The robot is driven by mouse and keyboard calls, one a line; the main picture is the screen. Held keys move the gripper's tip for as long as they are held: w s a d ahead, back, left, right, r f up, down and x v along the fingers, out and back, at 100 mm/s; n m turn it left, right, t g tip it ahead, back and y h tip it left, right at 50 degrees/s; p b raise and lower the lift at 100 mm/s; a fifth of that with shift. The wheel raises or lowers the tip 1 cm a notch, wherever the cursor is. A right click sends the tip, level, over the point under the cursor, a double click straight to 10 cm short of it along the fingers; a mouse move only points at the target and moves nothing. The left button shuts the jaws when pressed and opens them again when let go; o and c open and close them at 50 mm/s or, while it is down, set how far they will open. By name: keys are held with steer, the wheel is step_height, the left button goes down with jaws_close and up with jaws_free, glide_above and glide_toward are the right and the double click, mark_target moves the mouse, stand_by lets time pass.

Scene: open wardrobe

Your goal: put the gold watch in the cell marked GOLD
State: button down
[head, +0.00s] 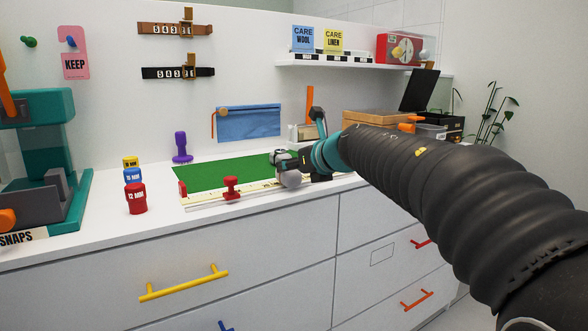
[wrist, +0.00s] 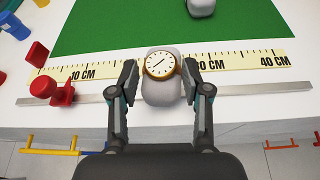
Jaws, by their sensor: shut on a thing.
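The gold watch (wrist: 160,65) has a round white dial and a gold rim, and sits on a pale grey cushion (wrist: 161,90). In the wrist view my gripper (wrist: 160,78) has one finger on each side of the watch and cushion, shut on them, over the ruler strip at the counter's front edge. In the head view my gripper (head: 284,163) is at the right end of the green mat, with a pale rounded piece (head: 291,180) below it. The dial is not readable there. I see no cell with a readable GOLD mark.
The green mat (head: 215,175) has a ruler (wrist: 105,71), a metal rail (wrist: 250,90) and red knobs (wrist: 62,95) along its front. Another grey piece (wrist: 201,8) lies on the mat. Wooden boxes (head: 375,119) stand at back right, partly behind my arm. Coloured spools (head: 136,198) stand left.

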steer(key=shift+f, duration=0.1)
steer(key=c, duration=0.5)
jaws_free()
steer(key=shift+r, duration=0.3)
steer(key=v, duration=1.2)
